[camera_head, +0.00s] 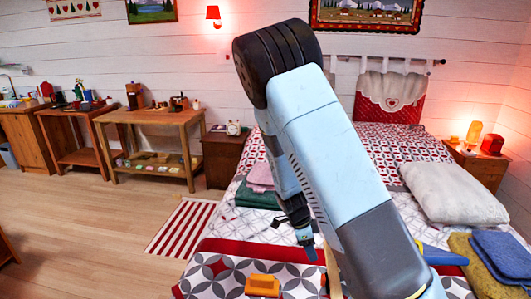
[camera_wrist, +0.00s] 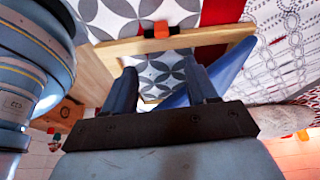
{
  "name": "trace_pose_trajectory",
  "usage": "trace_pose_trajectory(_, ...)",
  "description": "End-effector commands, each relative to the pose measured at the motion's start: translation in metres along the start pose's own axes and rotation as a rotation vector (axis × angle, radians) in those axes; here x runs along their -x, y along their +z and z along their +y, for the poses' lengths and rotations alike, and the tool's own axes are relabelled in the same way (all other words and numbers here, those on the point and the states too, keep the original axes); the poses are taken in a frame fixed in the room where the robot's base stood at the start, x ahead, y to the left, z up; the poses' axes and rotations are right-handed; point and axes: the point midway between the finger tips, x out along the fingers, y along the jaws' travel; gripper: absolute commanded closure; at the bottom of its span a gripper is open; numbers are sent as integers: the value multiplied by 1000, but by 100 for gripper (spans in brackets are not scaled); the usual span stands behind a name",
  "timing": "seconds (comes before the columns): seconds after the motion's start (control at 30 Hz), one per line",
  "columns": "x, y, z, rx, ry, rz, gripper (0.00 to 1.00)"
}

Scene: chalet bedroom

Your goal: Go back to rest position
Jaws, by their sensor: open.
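My arm crosses the middle of the head view in front of the bed. My gripper (camera_head: 306,240) hangs over the patterned bed (camera_head: 225,262), pointing down. My arm hides part of the bed in the head view.
An orange block (camera_head: 263,285) lies on the bed's near edge. A light wooden frame-like thing (camera_wrist: 110,48) and a blue thing (camera_wrist: 236,66) lie near my fingers. Folded green cloth (camera_head: 256,196), a white pillow (camera_head: 455,192) and blue towels (camera_head: 502,254) lie on the bed. Floor (camera_head: 110,215) at left is clear.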

Motion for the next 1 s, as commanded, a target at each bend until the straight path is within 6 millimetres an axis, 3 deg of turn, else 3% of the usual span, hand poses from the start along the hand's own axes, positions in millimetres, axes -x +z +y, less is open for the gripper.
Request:
trace_pose_trajectory(0.53, 100, -42, 17, 337, -72, -207, 43)
trace_pose_trajectory(1.0, 181, -92, 48, 650, -235, -297, 43)
